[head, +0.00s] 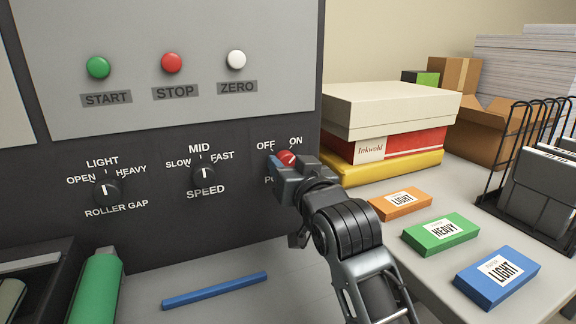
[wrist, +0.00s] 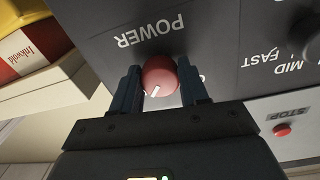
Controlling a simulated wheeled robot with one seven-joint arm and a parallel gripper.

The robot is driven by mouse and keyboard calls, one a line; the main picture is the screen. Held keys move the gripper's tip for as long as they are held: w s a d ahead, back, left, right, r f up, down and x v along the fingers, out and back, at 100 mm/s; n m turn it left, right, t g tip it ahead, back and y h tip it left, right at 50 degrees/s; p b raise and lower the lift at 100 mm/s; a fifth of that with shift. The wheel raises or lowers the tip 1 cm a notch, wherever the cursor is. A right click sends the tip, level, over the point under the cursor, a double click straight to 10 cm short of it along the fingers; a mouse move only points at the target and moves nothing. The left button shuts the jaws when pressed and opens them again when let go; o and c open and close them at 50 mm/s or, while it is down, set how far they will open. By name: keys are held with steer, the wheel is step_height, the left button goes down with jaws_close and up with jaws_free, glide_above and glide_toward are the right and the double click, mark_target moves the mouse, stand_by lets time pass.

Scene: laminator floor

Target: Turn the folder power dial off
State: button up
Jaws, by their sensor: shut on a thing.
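The red power dial (head: 288,157) is on the dark front panel, between the OFF and ON labels. Its white mark leans to the upper right, towards ON. My gripper (head: 282,163) is at the dial and partly hides it and the POWER label. In the wrist view, which shows the panel upside down, the red dial (wrist: 160,78) sits between the two dark fingers of my gripper (wrist: 159,84). One finger is on each side of it, and the gripper is shut on the dial. The white mark points to the lower left there.
The speed dial (head: 204,175) and roller gap dial (head: 106,191) are to the left on the panel. The START (head: 97,68), STOP (head: 172,62) and ZERO (head: 236,60) buttons are above. Stacked boxes (head: 390,108) stand close on the right. A blue bar (head: 215,290) lies below.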

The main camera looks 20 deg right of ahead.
steer(key=n+p, duration=0.3)
steer(key=n, duration=0.6)
steer(key=shift+d+n, duration=0.15)
steer(key=shift+n, duration=0.25)
steer(key=n, duration=0.4)
steer(key=shift+n+y, duration=0.3)
steer(key=shift+n, duration=1.8)
steer(key=o, duration=1)
steer(key=shift+o, duration=0.2)
